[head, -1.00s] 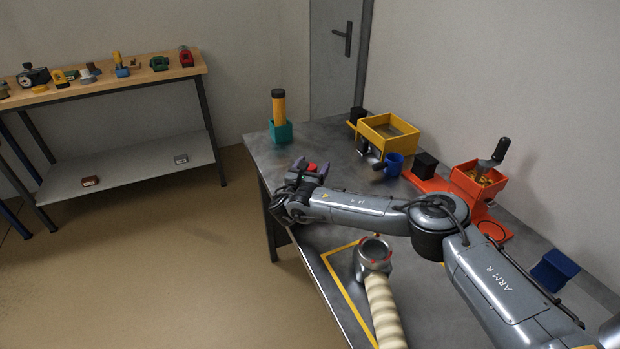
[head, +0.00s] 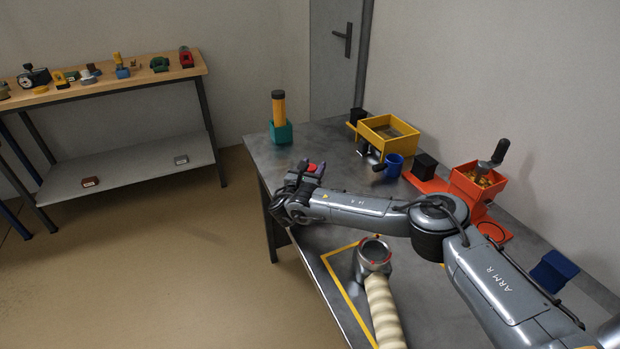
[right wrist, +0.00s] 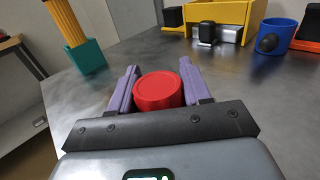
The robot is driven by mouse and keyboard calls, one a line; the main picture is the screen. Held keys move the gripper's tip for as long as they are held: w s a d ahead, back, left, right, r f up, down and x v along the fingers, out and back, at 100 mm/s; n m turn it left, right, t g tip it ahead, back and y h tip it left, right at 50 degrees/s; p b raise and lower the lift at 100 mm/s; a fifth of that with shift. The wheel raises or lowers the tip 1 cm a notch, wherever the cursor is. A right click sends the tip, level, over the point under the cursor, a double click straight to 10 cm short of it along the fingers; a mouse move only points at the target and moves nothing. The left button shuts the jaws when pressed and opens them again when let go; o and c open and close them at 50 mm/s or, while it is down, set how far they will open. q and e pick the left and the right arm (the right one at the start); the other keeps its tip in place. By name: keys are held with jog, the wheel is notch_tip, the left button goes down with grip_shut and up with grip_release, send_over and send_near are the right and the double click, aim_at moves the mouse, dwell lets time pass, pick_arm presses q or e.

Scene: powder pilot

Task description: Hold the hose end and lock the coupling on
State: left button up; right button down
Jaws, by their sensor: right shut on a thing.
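The ribbed cream hose (head: 383,312) lies on the metal bench, and its end carries a grey metal coupling (head: 373,258) with red marks at the rim. The coupling's open mouth faces up. My right gripper (head: 310,170) is beyond the hose, near the bench's left edge. It is shut on a red round piece (head: 311,167). In the right wrist view, the red piece (right wrist: 158,92) sits between the two purple-grey fingers. I cannot tell whether its underside touches the bench. My left gripper is not in view.
A teal holder (head: 281,132) with a yellow cylinder stands at the far left corner. A yellow box (head: 388,136), blue mug (head: 394,165) and orange bin (head: 477,186) line the right side. A yellow-taped outline (head: 340,285) surrounds the hose end. A side table (head: 100,88) stands left.

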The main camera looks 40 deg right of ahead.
jog(key=shift+r+p, duration=0.9)
jog(key=shift+r, duration=0.25)
jog(key=shift+r+p, duration=1.15)
jog(key=shift+r, duration=0.1)
